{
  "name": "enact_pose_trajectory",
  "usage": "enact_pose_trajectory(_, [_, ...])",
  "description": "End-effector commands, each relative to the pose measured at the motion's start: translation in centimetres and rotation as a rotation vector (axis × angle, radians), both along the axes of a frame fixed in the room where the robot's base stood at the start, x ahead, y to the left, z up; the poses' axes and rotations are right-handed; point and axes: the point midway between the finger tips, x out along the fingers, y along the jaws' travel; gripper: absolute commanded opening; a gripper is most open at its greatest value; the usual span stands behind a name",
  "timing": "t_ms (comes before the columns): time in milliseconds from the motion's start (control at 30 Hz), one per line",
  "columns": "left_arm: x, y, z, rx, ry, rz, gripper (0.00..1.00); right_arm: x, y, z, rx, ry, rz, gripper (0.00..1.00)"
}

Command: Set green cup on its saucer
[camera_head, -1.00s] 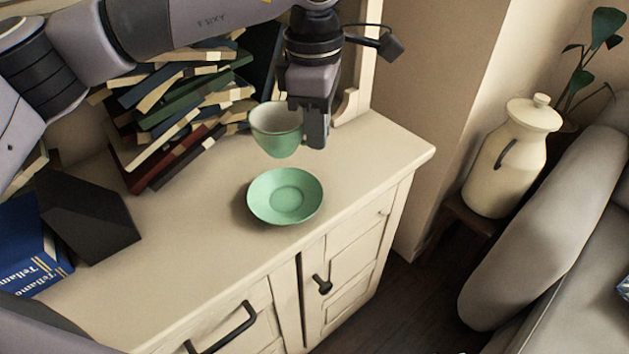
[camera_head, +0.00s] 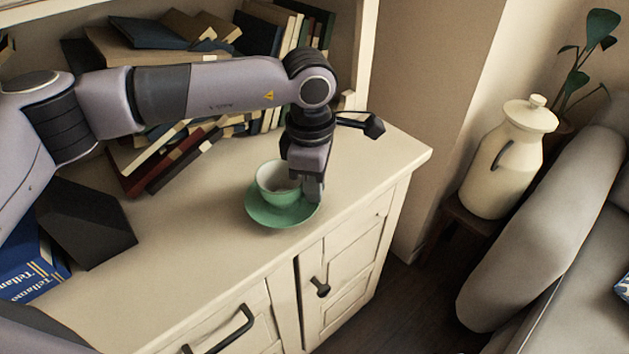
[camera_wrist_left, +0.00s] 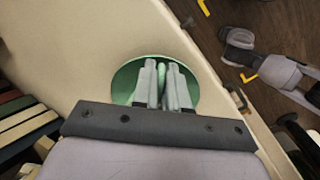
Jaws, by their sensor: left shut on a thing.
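The green cup (camera_head: 273,184) is upright over its green saucer (camera_head: 283,216) on the cream cabinet top. Its base is inside the saucer's outline; I cannot tell whether it touches. My left gripper (camera_head: 307,190) points down from above and is shut on the cup's right side. In the left wrist view the two fingers of this gripper (camera_wrist_left: 162,88) have a thin strip of the green cup (camera_wrist_left: 161,70) between them. The saucer (camera_wrist_left: 122,80) shows around them there.
Stacked books (camera_head: 165,160) lie behind and left of the saucer. A black angular object (camera_head: 85,222) and a blue book (camera_head: 25,262) are at the left. The cabinet top (camera_head: 190,255) is clear in front, with its edge close to the saucer. A cream jar (camera_head: 508,160) stands apart, right.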

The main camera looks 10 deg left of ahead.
Motion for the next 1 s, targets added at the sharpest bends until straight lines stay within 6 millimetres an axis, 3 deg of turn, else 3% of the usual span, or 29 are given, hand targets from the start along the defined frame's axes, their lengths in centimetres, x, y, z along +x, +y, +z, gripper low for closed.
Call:
enact_pose_trajectory(233, [0.0, 0.0, -0.8, 0.0, -0.001, 0.0, 0.0, 0.1, 0.0, -0.8, 0.002, 0.003, -0.002, 0.4])
enact_pose_trajectory(267, [0.0, 0.0, -0.7, 0.0, 0.0, 0.0, 0.2, 0.1, 0.0, -0.6, 0.002, 0.003, -0.002, 0.4])
enact_pose_trajectory(300, [0.0, 0.0, -0.6, 0.0, 0.0, 0.0, 0.33, 0.1, 0.0, -0.5, 0.002, 0.005, -0.002, 0.4])
enact_pose_trajectory(333, [0.0, 0.0, -0.6, 0.0, 0.0, 0.0, 0.39, 0.1, 0.0, -0.5, 0.003, 0.005, -0.001, 0.4])
enact_pose_trajectory(733, [0.0, 0.0, 0.1, 0.0, 0.0, 0.0, 0.39, 0.3, 0.1, 0.5, 0.004, -0.008, -0.001, 0.4])
enact_pose_trajectory(1000, [-0.1, 0.1, 4.3, -0.001, -0.004, -0.001, 0.39, 0.1, 0.0, -0.2, 0.001, -0.001, -0.001, 0.4])
